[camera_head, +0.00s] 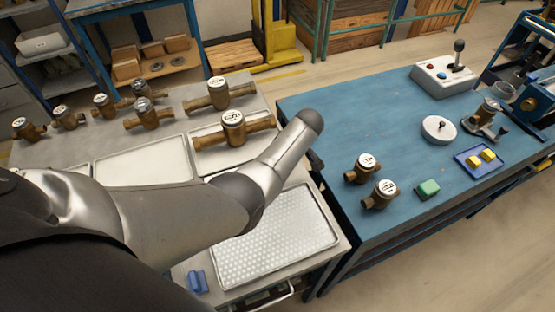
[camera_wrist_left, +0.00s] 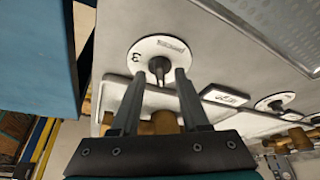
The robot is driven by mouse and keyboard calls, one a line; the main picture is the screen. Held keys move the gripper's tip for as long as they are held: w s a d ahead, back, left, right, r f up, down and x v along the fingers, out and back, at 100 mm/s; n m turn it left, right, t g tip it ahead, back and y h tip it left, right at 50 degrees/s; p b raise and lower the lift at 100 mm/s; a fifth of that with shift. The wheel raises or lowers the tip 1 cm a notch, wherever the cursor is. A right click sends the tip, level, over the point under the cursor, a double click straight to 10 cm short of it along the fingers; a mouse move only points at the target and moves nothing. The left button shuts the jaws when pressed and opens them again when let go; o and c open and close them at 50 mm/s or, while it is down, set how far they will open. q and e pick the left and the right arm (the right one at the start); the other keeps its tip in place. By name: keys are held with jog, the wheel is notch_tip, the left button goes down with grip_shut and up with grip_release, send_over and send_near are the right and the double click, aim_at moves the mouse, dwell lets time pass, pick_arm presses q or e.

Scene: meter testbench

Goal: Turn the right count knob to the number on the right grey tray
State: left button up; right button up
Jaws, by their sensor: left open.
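The right count knob (camera_wrist_left: 159,66) is a dark pointer on a round white dial (camera_wrist_left: 145,48); a "3" shows at the dial's left side. My left gripper (camera_wrist_left: 158,77) is open, its two dark fingers on either side of the knob; I cannot tell whether they touch it. In the head view my left arm hides the dial and the gripper. The right grey tray (camera_head: 203,140) carries a large brass meter (camera_head: 232,128) with a white face; the arm covers part of this tray. My right gripper is not in view.
A perforated tray (camera_head: 275,240) is at the front. The blue table (camera_head: 350,120) to the right holds meters, a green block (camera_head: 428,188) and a joystick box (camera_head: 442,76).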

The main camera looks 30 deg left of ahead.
pick_arm(q)
jog(key=p+v, duration=0.2)
jog(key=v, duration=1.3)
jog(key=shift+p, duration=0.3)
jog(key=shift+d, duration=0.1)
